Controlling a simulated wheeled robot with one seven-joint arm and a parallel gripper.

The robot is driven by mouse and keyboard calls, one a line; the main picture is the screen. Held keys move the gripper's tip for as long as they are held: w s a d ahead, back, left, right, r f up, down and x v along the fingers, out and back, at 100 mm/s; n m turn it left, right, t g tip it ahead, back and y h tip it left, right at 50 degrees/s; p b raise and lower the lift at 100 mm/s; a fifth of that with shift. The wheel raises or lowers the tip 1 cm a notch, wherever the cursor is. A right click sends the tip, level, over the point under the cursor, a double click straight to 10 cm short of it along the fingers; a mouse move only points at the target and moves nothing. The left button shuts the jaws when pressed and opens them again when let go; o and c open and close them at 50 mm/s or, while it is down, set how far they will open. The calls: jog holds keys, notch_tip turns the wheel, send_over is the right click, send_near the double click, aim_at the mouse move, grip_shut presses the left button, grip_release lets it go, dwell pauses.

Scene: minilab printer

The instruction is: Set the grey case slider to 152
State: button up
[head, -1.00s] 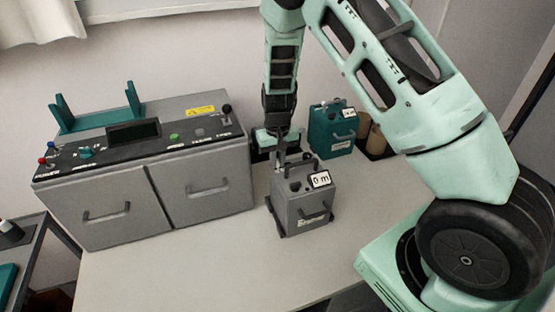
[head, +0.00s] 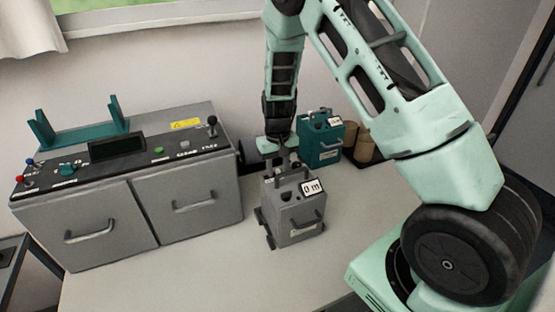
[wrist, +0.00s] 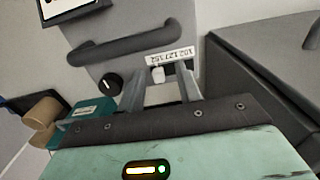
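The grey case (head: 297,222) stands on the table in the head view, with a small display (head: 312,187) that reads about "0 m". In the wrist view its top (wrist: 120,55) shows a dark handle (wrist: 125,45), a black round knob (wrist: 110,84), a number label (wrist: 170,56) and a pale slider knob (wrist: 158,74). My gripper (wrist: 160,82) is over the case top. Its two fingers are apart, one on each side of the slider knob, with gaps visible. I cannot tell whether they touch it. In the head view my gripper (head: 280,153) is at the case's back edge, partly hidden.
A teal case (head: 320,147) stands behind the grey case, near brown cylinders (head: 362,140). A large grey control unit (head: 130,195) with drawers, switches and a teal bracket is at left. The table front (head: 210,275) is clear.

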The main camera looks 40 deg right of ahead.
aim_at(278, 171)
notch_tip(278, 171, up, 17)
jog(key=b, duration=0.3)
jog(key=shift+r+b, duration=0.2)
jog(key=shift+b, duration=0.1)
